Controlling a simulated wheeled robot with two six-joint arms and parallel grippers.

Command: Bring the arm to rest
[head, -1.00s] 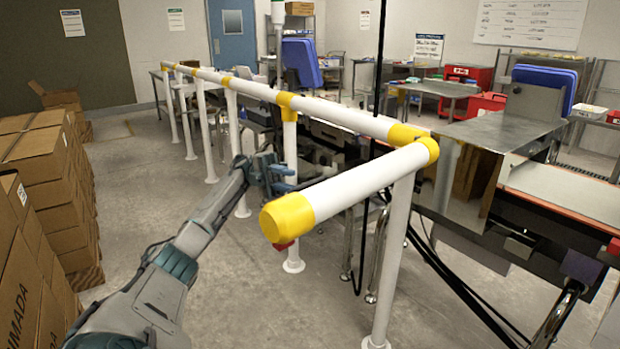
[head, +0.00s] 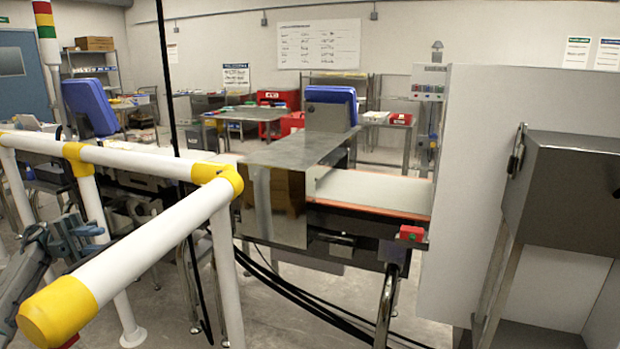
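My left gripper (head: 92,239) is at the left edge of the head view, with its grey arm coming in from the lower left. Its two bluish fingers look apart, with nothing seen between them. It shows just behind the white guard rail (head: 150,248) with yellow joints; I cannot tell how near it is to the rail. My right arm and gripper are not in view.
The rail's yellow end cap (head: 58,312) is close in front. The checkweigher belt (head: 372,190) with a steel cover (head: 290,150) stands mid-view. A grey cabinet (head: 568,195) and a white panel (head: 480,180) fill the right. Black cables hang under the belt.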

